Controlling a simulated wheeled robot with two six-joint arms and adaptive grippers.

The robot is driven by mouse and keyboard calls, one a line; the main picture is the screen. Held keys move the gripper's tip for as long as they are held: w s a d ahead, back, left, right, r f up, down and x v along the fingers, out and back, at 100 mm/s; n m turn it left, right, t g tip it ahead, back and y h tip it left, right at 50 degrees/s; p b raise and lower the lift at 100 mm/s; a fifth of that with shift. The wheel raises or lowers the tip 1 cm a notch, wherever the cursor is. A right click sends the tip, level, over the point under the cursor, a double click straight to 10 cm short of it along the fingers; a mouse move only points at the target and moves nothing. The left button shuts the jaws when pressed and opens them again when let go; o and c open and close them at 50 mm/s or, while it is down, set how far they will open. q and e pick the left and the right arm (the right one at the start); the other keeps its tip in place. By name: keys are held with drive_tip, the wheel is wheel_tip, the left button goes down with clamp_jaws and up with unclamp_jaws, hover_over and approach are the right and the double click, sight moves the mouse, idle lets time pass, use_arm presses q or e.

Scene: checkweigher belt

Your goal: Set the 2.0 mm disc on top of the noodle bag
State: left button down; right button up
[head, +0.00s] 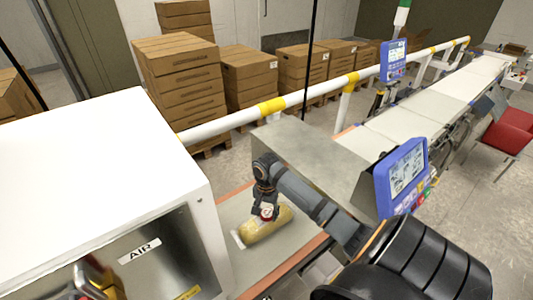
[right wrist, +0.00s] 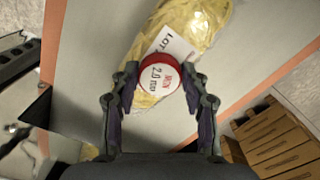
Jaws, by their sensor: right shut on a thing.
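The 2.0 mm disc (right wrist: 159,76) is a round white disc with a red rim and "2.0 mm" print. My right gripper (right wrist: 160,88) is shut on it, one finger at each side. In the head view the disc (head: 268,211) shows at the tip of my right gripper (head: 266,205), over the noodle bag (head: 265,226). The noodle bag is a clear yellow bag lying on the belt; its white lot label (right wrist: 172,50) shows beside the disc in the right wrist view. I cannot tell whether the disc touches the bag. My left gripper is not clearly visible.
The bag's belt (head: 228,207) runs between orange edges. A white cabinet (head: 95,165) with an AIR label stands at the left. A grey metal cover (head: 325,155) and a blue display (head: 402,175) stand close to my right arm. A white and yellow rail (head: 300,97) runs behind.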

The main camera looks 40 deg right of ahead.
sight(266, 214)
drive_tip(key=shift+s+a, duration=0.1)
drive_tip(key=shift+a, duration=0.2)
drive_tip(key=o, duration=0.9)
drive_tip(key=shift+o, duration=1.4)
drive_tip(key=shift+d+f, duration=0.1)
drive_tip(key=shift+d, duration=0.05)
drive_tip(key=shift+o, duration=0.2)
use_arm(q)
drive_tip(key=s, duration=0.3)
drive_tip(key=shift+s+a+r+p, duration=0.1)
drive_tip(key=shift+a+r+p, duration=0.05)
drive_tip(key=shift+a+p, duration=0.15)
use_arm(e)
wheel_tip(266, 214, up, 13)
drive_tip(key=shift+f, duration=0.2)
drive_tip(key=shift+f, duration=0.1)
